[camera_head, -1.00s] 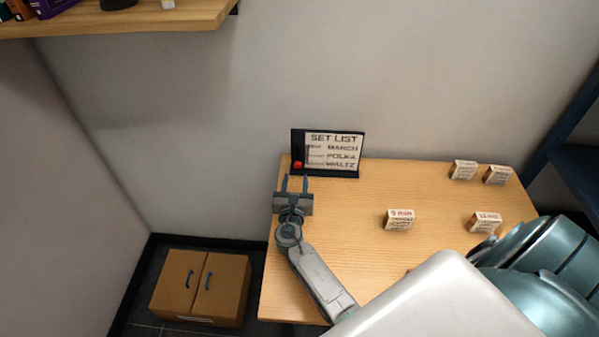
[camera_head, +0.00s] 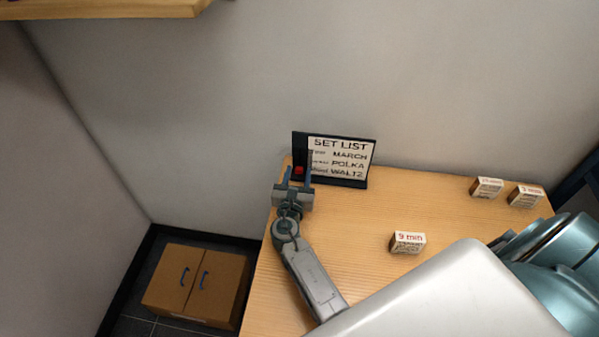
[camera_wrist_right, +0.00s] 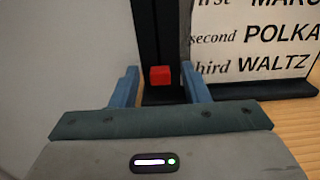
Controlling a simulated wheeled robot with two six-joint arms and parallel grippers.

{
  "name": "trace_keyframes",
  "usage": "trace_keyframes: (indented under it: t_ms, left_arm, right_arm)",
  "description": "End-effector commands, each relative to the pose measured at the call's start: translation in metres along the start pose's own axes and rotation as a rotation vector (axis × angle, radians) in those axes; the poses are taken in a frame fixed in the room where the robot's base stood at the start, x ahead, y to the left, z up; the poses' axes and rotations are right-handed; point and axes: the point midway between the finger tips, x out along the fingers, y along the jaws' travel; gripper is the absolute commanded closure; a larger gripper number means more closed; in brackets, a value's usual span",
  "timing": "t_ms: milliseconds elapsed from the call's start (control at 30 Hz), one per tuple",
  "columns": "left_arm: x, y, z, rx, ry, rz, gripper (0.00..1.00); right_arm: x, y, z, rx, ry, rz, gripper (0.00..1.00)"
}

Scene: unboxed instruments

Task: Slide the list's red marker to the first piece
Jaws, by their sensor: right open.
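The set list board (camera_head: 340,160) stands at the back left of the table and reads March, Polka, Waltz from top to bottom. Its red marker (camera_head: 299,170) sits low on the dark strip at the board's left side, about level with Waltz. In the right wrist view the red marker (camera_wrist_right: 160,76) is just beyond my open fingers, near the bottom of the dark rail (camera_wrist_right: 147,30). My right gripper (camera_head: 298,178) is open, with its blue fingers on either side of the marker in the picture; contact cannot be told. My left gripper is not in view.
A small block marked 9 min (camera_head: 408,242) lies mid-table, and two more blocks (camera_head: 487,188) (camera_head: 525,196) lie at the back right. The table (camera_head: 350,215) between board and blocks is clear.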

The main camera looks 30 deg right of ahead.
Motion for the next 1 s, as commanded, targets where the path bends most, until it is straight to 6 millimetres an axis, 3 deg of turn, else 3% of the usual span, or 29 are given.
trace_keyframes:
  t_ms: [100,300,333,667,1000]
  left_arm:
    - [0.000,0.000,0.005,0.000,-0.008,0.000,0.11]
    - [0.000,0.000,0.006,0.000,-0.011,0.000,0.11]
    - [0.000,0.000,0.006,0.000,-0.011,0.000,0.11]
    - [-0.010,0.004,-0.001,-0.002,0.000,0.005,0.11]
    - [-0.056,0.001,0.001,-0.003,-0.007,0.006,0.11]
  right_arm:
    - [0.000,0.000,0.000,0.000,0.000,0.000,0.58]
    - [0.000,0.000,0.000,0.000,0.000,0.000,0.97]
    - [0.000,0.000,0.000,0.000,0.000,0.000,1.00]
    - [0.000,0.000,0.011,0.001,0.000,0.000,1.00]
    - [0.001,0.000,0.068,0.001,-0.001,0.000,1.00]
